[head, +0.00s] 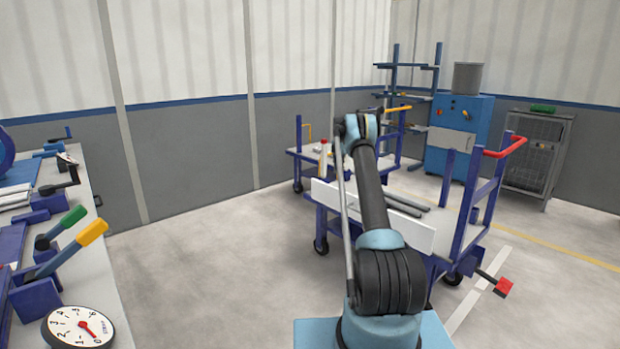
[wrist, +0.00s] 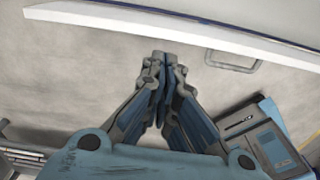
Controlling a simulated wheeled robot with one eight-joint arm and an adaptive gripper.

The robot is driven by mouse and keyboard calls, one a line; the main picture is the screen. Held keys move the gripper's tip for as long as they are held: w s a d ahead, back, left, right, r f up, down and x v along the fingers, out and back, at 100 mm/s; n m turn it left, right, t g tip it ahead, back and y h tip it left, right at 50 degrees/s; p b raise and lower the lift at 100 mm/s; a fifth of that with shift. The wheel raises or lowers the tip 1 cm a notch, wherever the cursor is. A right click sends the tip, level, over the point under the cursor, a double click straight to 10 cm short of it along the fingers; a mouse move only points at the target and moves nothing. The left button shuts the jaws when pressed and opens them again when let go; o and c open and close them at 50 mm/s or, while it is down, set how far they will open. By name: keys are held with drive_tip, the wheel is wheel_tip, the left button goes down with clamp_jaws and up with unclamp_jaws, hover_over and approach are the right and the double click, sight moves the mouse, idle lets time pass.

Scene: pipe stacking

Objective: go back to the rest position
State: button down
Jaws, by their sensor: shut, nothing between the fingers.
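My gripper (wrist: 162,62) shows in the wrist view with its fingertips together and nothing between them. It hangs over a pale grey surface, apart from the things around it. In the head view my arm reaches forward and up from the base, and its bent far part hides the gripper. The near blue cart (head: 478,190) stands in front of my arm and is partly covered by it. Grey pipes (head: 408,205) lie on this cart behind a white side panel (head: 413,232).
A second blue cart (head: 298,152) stands behind. A blue cabinet (head: 452,155) and a mesh cage (head: 537,165) stand at the back right. A workbench (head: 95,277) with a dial and levers runs along the left. The floor (head: 215,255) between bench and carts is clear.

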drive_tip(key=s+a+r+m, duration=0.2)
drive_tip(key=s+r+m, duration=0.4)
drive_tip(key=s+r, duration=0.95)
drive_tip(key=s+a+r+m+t, duration=0.1)
drive_tip(key=s+r+m, duration=0.3)
drive_tip(key=s, duration=0.7)
drive_tip(key=s+a+r+m, duration=0.1)
drive_tip(key=s+r+m, duration=0.1)
drive_tip(key=s+r, duration=0.65)
drive_tip(key=s+f+m, duration=0.2)
drive_tip(key=s, duration=0.6)
drive_tip(key=s+f+m, duration=0.2)
drive_tip(key=s, duration=0.6)
drive_tip(key=s+f+m, duration=0.3)
drive_tip(key=s+f, duration=0.3)
drive_tip(key=s, duration=0.3)
drive_tip(key=s+f+m+t, duration=0.1)
drive_tip(key=s+f+m, duration=0.2)
drive_tip(key=s+f, duration=0.4)
drive_tip(key=s+f+m, duration=0.2)
drive_tip(key=s+f, duration=0.4)
drive_tip(key=s, duration=0.7)
drive_tip(key=shift+a+f+m, duration=0.25)
drive_tip(key=shift+a+m, duration=0.15)
